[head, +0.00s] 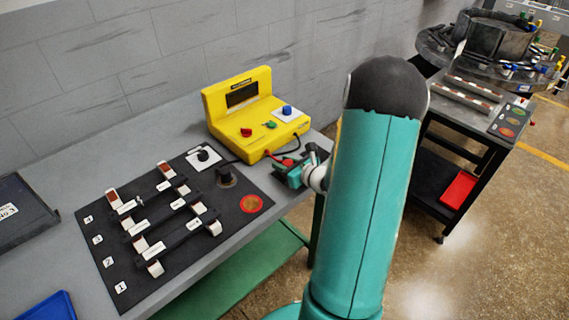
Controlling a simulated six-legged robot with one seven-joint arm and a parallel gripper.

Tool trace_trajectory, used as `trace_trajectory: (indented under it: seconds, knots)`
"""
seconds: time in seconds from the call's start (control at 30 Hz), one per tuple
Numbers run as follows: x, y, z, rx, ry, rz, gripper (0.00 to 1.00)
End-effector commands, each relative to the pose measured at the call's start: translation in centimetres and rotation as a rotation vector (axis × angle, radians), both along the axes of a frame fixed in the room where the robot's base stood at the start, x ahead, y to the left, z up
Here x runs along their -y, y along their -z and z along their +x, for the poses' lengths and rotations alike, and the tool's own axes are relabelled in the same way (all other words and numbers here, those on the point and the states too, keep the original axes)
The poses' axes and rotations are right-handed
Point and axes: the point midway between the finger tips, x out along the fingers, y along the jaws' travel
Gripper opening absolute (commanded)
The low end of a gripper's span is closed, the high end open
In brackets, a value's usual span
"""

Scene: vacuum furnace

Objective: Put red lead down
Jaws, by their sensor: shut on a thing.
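My gripper (286,172) is just off the right front corner of the yellow meter box, above the table's right end. It is shut on the red lead (269,154), of which only a small red part shows by the box's lower edge. My teal arm stands in front on the right, and the fingertips are small and partly hidden. The yellow meter (238,96) has a dark display and red, green and blue knobs. A red round mark (251,204) lies bare on the dark mat (115,275), left of and below my gripper.
The mat also bears several numbered bars on white and brown blocks (155,268), a black knob (203,154) and a dark post (226,177). A dark tray (22,222) and blue bin (50,308) are at left. A black cart (445,128) stands at right. A wall runs behind.

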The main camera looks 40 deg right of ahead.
Motion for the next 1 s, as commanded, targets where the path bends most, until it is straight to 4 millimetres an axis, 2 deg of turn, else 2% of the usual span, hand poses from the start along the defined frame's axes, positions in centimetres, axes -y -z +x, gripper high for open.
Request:
trace_trajectory:
  seconds: [0.3,0.33,0.43,0.8,1.0]
  knots:
    - [0.0,0.3,0.0,0.001,0.000,0.001,0.04]
    - [0.0,0.3,0.0,0.001,0.000,0.001,0.35]
    - [0.0,0.2,0.0,0.001,0.000,0.000,0.53]
    - [0.1,-0.2,-0.1,0.001,0.000,-0.002,0.53]
    - [0.2,-1.1,-3.1,0.001,0.005,-0.001,0.53]
